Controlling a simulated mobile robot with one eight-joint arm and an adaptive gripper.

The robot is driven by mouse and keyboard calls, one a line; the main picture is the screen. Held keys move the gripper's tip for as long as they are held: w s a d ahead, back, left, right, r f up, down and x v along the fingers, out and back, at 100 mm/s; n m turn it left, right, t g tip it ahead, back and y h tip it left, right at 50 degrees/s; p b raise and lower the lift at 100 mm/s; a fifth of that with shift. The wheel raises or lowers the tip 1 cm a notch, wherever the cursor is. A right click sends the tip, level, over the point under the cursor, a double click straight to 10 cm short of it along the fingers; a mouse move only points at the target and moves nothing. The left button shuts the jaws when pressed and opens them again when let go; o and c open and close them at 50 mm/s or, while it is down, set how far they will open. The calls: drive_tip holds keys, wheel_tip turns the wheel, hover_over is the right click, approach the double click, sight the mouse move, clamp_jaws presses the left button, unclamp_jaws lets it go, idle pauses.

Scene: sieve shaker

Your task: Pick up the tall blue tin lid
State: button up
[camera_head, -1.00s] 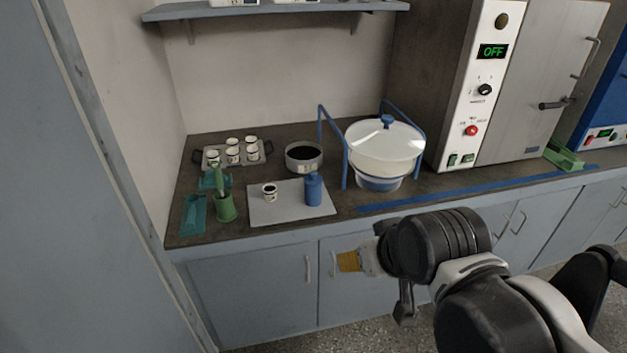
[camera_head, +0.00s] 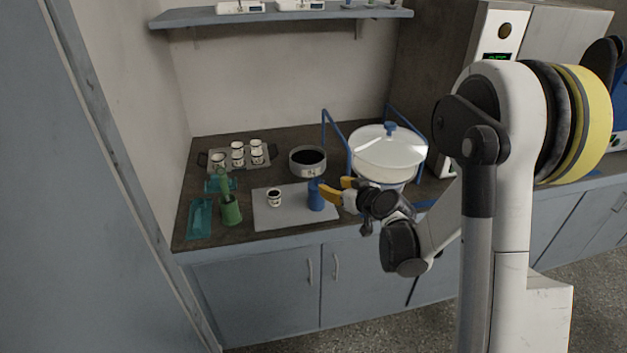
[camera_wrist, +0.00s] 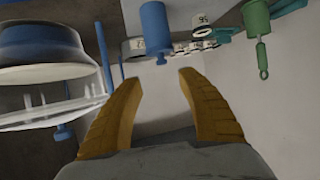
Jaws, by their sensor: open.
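The tall blue tin (camera_head: 315,199) stands upright at the right part of a light grey mat (camera_head: 265,218), with its lid (camera_head: 314,184) on top. In the wrist view the tin (camera_wrist: 155,22) appears upside down, its lid end with a small knob (camera_wrist: 161,60) pointing towards the fingers. My gripper (camera_head: 336,190) has yellow fingers, open and empty, just right of the tin's upper part. In the wrist view my gripper's fingertips (camera_wrist: 158,77) are spread to either side of the knob's line. I cannot tell whether a finger touches the tin.
A small white cup (camera_head: 274,198) stands left of the tin. A dark-filled pan (camera_head: 308,161) is behind. A large white covered vessel (camera_head: 388,153) with a blue frame stands close right of the gripper. A green holder (camera_head: 231,212) and a cup tray (camera_head: 203,160) are at left.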

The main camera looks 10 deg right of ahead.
sight(318, 180)
drive_tip(key=b+x, duration=0.1)
drive_tip(key=x, duration=0.2)
drive_tip(key=b+x, duration=0.1)
drive_tip(key=x, duration=0.3)
drive_tip(key=b+x, duration=0.2)
drive_tip(key=x, duration=0.2)
drive_tip(key=shift+a+f, duration=0.1)
drive_tip(key=shift+a, duration=0.15)
clamp_jaws()
